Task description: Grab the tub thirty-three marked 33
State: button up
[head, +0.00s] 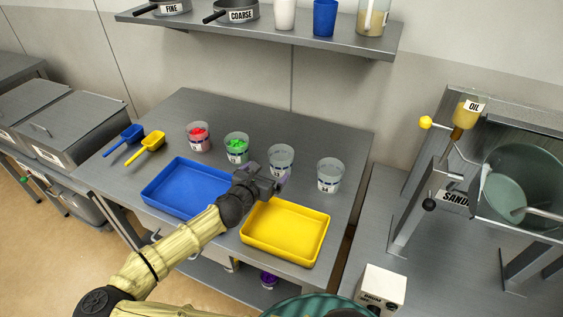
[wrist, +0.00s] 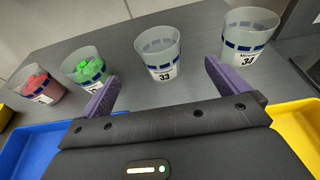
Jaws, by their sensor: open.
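Tub 33 (wrist: 159,52) is a clear, empty-looking cup with a band of blue marks and a white label reading 33. In the wrist view it stands upright just beyond and between the two purple fingers of my gripper (wrist: 160,88), apart from them. In the head view tub 33 (head: 281,158) stands on the grey table, third from the left in a row of similar tubs. My gripper (head: 275,182) is open and empty, close in front of it; part of the tub's lower side is hidden behind the gripper there.
Tub 34 (head: 330,174) stands to the right; tubs with green (head: 236,148) and red (head: 199,136) contents stand left. A blue tray (head: 160,203) and a yellow tray (head: 262,245) lie nearer. Two scoops (head: 148,145) lie left. A shelf (head: 270,36) hangs above the back.

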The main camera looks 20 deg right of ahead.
aim_at(276, 161)
jog(key=p+x, duration=0.1)
jog(key=x, duration=0.6)
jog(key=shift+w+d+f, duration=0.1)
jog(key=shift+w, duration=0.1)
jog(key=shift+w+d+f, duration=0.15)
jog(key=shift+w+d, duration=0.05)
jog(key=shift+w, duration=0.1)
jog(key=p+x, duration=0.1)
jog(key=x, duration=0.4)
jog(key=shift+f+p, duration=0.35)
jog(key=shift+f, duration=0.05)
jog(key=shift+w+a, duration=0.1)
jog(key=c, duration=1)
